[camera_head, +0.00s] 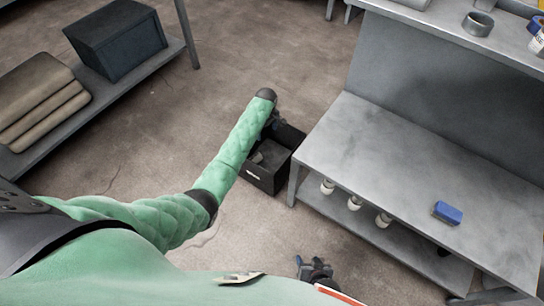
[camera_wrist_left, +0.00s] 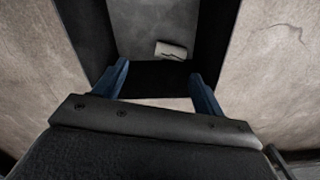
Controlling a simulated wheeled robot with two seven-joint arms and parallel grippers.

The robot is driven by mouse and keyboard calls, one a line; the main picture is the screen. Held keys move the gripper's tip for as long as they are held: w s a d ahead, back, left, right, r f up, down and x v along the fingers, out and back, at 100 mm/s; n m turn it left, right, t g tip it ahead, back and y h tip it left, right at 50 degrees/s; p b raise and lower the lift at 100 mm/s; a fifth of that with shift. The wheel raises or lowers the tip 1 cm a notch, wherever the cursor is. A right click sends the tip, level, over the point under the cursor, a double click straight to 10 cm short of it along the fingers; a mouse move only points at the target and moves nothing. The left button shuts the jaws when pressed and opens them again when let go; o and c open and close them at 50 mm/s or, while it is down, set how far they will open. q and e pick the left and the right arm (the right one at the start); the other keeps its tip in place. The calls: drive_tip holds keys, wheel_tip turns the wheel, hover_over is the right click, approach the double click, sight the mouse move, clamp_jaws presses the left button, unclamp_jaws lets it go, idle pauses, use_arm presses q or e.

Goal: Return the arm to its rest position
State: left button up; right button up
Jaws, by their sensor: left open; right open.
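My left arm, in a green quilted sleeve, reaches up the middle of the head view. Its gripper (camera_head: 272,124) is largely hidden behind the wrist, at the far edge of a black open box (camera_head: 262,178) on the floor. In the left wrist view, the blue fingers of this gripper (camera_wrist_left: 161,82) are apart with nothing between them. They point down into the box (camera_wrist_left: 215,35), where a small pale object (camera_wrist_left: 171,50) lies on the grey bottom. My right gripper (camera_head: 314,268) shows at the bottom centre of the head view, partly hidden, with no object visible in it.
A grey metal workbench (camera_head: 400,165) stands close to the right of the box, with a blue item (camera_head: 447,213) on top and white containers (camera_head: 355,202) on its lower shelf. A shelf at upper left holds a dark bin (camera_head: 118,40) and folded brown cloth (camera_head: 40,98). Floor between is clear.

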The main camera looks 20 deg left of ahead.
use_arm(q)
drive_tip(key=shift+r, duration=1.45)
